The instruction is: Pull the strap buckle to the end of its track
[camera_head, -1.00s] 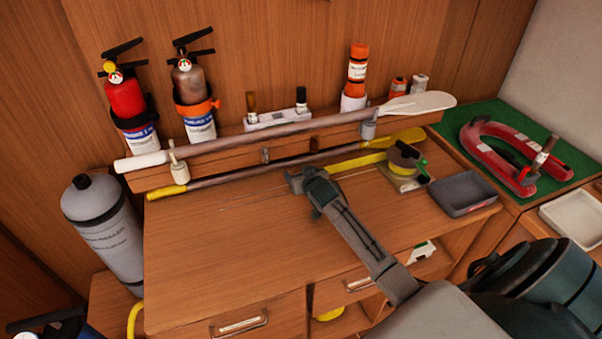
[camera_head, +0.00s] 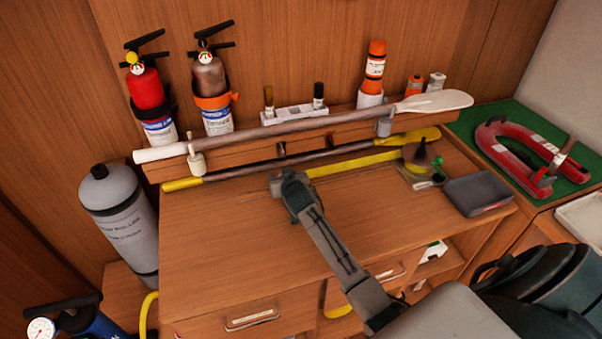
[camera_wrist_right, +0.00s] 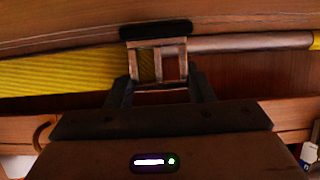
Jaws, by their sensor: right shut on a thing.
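The yellow strap (camera_head: 355,163) runs left across the back of the desk from the round reel (camera_head: 418,160) at the desk's right. My right gripper (camera_head: 284,184) is at the strap's left end, just in front of the shelf. In the right wrist view a metal-framed buckle (camera_wrist_right: 157,62) with a black bar on top stands between the fingers of my right gripper (camera_wrist_right: 160,90), which is shut on it. The yellow strap (camera_wrist_right: 60,75) leads off to the left of the buckle there. The head view hides the buckle behind the gripper. My left gripper is not in view.
The desk top (camera_head: 230,235) left of my arm is clear.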

